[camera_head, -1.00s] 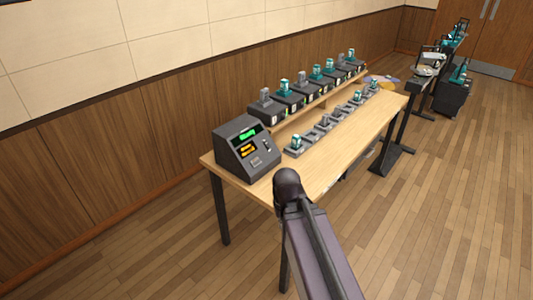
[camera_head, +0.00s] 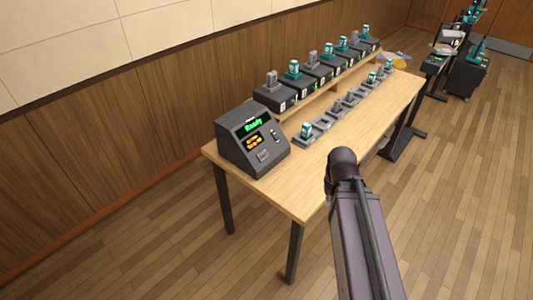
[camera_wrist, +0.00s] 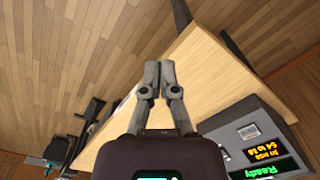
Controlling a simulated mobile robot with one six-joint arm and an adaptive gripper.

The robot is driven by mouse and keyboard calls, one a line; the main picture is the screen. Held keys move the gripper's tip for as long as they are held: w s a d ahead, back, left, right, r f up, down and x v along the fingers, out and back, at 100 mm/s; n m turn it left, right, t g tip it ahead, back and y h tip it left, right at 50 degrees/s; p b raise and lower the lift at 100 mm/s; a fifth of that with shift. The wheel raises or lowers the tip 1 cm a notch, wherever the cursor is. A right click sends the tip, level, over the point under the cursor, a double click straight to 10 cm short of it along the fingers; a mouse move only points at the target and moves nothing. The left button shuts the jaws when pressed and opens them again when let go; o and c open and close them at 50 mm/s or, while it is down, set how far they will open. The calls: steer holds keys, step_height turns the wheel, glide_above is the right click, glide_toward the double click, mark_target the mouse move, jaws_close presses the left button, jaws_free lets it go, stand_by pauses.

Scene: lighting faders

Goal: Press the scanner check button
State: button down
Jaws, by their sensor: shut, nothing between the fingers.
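A dark console (camera_head: 250,141) with a sloped face stands on the near left end of the wooden table. It has a green "Ready" display (camera_head: 253,124), amber text (camera_head: 254,142), a pale panel (camera_head: 264,156) low on its face and small controls at its right. I cannot tell which part is the scanner check button. In the wrist view the console (camera_wrist: 248,138) is at lower right, upside down. My gripper (camera_wrist: 160,65) is shut and empty, over the tabletop's edge, apart from the console. In the head view my arm hides it.
The table (camera_head: 345,156) carries a raised shelf with several dark docks (camera_head: 275,97) and teal-topped devices, and a row of grey holders (camera_head: 335,118) in front. Bare tabletop lies right of the console. Other equipment (camera_head: 466,75) stands at far right. A panelled wall is behind.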

steer(key=shift+d, duration=0.15)
steer(key=w+a+r+m+t+y, duration=0.2)
steer(key=w+a+m+y, duration=0.1)
steer(key=w+a, duration=0.4)
steer(key=w+a+r+m+t+y, duration=0.2)
steer(key=w+a, duration=0.5)
steer(key=w, duration=0.6)
steer(key=m+t+y, duration=0.1)
steer(key=m+y, duration=0.1)
steer(key=shift+r+m+t+b, duration=0.3)
steer(key=shift+r+m+b, duration=0.05)
steer(key=shift+m+b, duration=0.05)
steer(key=shift+a+f, duration=0.15)
steer(key=b, duration=1)
glide_toward(263, 155)
steer(key=x, duration=0.7)
steer(key=shift+w+a+f, duration=0.15)
steer(key=shift+a+f, duration=0.1)
steer(key=shift+f, duration=0.05)
